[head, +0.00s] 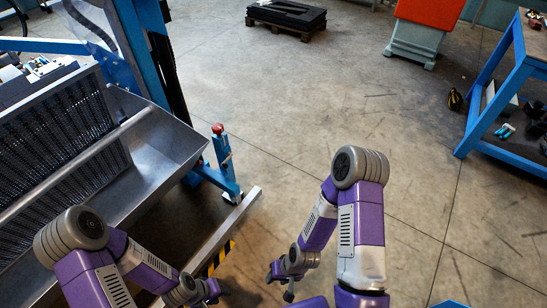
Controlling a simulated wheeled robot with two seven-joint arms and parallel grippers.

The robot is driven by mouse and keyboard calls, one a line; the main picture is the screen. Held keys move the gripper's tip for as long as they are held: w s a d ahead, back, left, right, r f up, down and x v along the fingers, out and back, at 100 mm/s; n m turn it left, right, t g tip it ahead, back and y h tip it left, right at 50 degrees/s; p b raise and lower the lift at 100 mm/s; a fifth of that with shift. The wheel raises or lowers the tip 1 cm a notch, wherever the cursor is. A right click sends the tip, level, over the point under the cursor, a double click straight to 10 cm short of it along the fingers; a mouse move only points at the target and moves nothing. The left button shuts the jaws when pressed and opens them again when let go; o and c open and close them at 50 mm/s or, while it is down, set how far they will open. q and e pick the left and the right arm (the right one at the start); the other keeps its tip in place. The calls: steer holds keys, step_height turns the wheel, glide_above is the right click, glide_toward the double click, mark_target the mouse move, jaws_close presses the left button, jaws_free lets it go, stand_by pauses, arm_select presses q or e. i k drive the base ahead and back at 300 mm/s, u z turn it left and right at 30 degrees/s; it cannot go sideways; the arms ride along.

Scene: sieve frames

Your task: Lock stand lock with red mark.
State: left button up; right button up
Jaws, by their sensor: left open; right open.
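The stand lock with its red mark (217,129) tops a short blue post (224,158) at the side of the blue machine. The post stands upright on a blue foot with a pale wheel or pad below. My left gripper (212,291) is low in the picture, well below the lock, open and apart from it. My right gripper (279,284) is to its right, also low, open and empty. Neither gripper touches the lock.
A blue machine frame (150,40) with a grey metal trough (165,140) and slotted panels fills the left. A grey beam (225,235) with yellow-black striping lies below the post. A blue workbench (490,85) stands at right.

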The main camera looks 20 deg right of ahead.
mark_target(230, 155)
steer(key=z, duration=0.8)
steer(key=i, duration=1.7)
steer(key=u, duration=0.5)
